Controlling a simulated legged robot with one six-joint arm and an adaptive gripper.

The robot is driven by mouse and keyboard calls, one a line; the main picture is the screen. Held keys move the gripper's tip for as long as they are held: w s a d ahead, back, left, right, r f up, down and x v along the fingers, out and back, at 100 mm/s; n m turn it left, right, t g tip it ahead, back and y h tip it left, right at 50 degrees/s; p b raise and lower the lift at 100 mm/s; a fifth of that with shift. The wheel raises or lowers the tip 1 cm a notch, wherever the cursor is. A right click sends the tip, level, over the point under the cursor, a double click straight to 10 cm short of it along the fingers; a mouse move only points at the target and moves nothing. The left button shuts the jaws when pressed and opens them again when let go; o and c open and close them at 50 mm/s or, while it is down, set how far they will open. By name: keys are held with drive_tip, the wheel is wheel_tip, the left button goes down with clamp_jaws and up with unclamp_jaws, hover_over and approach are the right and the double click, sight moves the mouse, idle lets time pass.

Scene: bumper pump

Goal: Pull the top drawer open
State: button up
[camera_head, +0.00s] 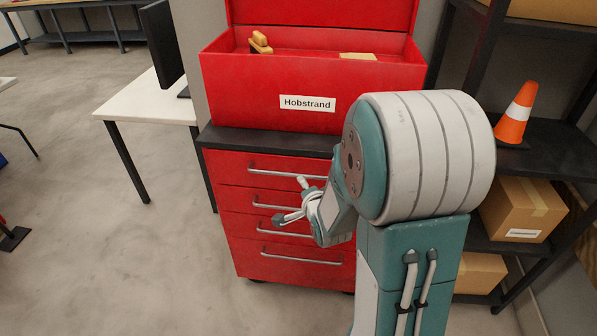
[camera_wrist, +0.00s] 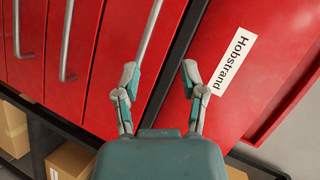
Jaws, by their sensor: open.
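The red cabinet (camera_head: 228,238) has several stacked drawers with long silver bar handles. The top drawer (camera_head: 228,167) looks shut, flush with the drawers below; its handle (camera_head: 275,172) also shows in the wrist view (camera_wrist: 149,35). My gripper (camera_head: 291,201) is in front of the cabinet, fingers spread and empty. In the wrist view, my gripper (camera_wrist: 160,72) has its left fingertip over the end of the top handle and its right fingertip over the dark countertop edge. I cannot tell whether the fingertip touches the handle. My arm hides the cabinet's right side in the head view.
An open red toolbox (camera_head: 240,95) labelled Hobstrand stands on the dark countertop (camera_head: 222,137). A dark shelf at right holds a traffic cone (camera_head: 516,115) and a cardboard box (camera_head: 522,208). A white desk (camera_head: 150,105) is at left.

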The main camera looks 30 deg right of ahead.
drive_tip(key=w+d+f+m, duration=0.1)
drive_tip(key=w+f, duration=0.1)
drive_tip(key=w, duration=0.1)
drive_tip(key=w+d+f+m+t, duration=0.1)
drive_tip(key=w+d+f, duration=0.1)
drive_tip(key=w, duration=0.2)
drive_tip(key=w+d+f+m+t, duration=0.1)
drive_tip(key=w+f+m, duration=0.1)
drive_tip(key=w, duration=0.1)
drive_tip(key=shift+w+d, duration=0.2)
drive_tip(key=shift+d, duration=0.05)
clamp_jaws()
